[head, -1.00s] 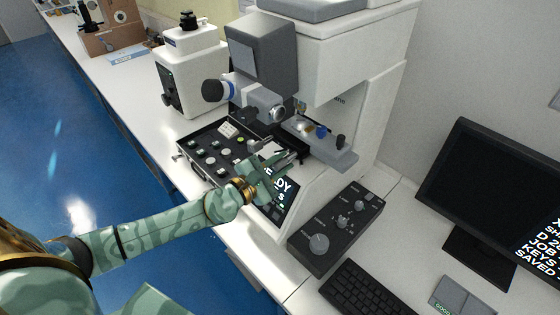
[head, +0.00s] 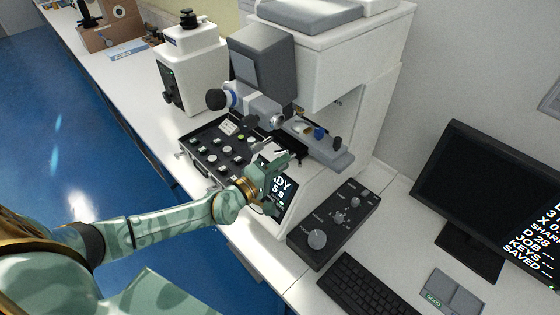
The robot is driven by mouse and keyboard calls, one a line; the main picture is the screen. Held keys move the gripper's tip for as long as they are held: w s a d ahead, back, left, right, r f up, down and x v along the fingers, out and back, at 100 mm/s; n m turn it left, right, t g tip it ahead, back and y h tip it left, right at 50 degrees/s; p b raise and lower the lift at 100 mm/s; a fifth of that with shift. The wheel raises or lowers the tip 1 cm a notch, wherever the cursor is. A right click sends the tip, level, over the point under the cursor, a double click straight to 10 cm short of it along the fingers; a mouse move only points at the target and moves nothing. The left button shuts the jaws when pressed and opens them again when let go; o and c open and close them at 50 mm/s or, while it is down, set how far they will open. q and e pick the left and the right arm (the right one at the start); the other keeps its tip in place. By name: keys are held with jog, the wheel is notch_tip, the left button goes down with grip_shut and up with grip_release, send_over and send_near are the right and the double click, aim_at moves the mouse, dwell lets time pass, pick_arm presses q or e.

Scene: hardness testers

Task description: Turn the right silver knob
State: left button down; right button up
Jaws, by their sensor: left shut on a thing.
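A white hardness tester (head: 325,85) stands on the bench, with a grey stage (head: 325,150) at its front. My left gripper (head: 285,158) is at the tester's front, just below and left of the stage, between the panel and the screen. It is shut on what seems to be the right silver knob, which the gripper hides almost wholly. A black panel (head: 190,150) with several small silver and green knobs lies left of the gripper. A lit screen (head: 282,190) is partly behind the gripper. My right gripper is not in view.
A black control box (head: 325,222) with silver knobs stands right of my arm. A keyboard (head: 365,285) and a monitor (head: 480,190) are at the right. Another white instrument (head: 190,70) stands behind the panel. The stage overhangs close to the gripper.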

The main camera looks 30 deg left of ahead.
pick_arm(q)
jog(key=m+p, duration=0.2)
jog(key=m, duration=0.3)
jog(key=shift+m, duration=0.3)
jog(key=m+p, duration=0.2)
jog(key=m, duration=0.3)
jog(key=shift+p, duration=0.3)
jog(key=shift+m, duration=0.3)
jog(key=c, duration=1.2)
grip_release()
jog(key=shift+c, duration=0.2)
jog(key=v, duration=1.6)
jog(key=shift+a, duration=0.15)
jog(key=shift+s+f, duration=0.1)
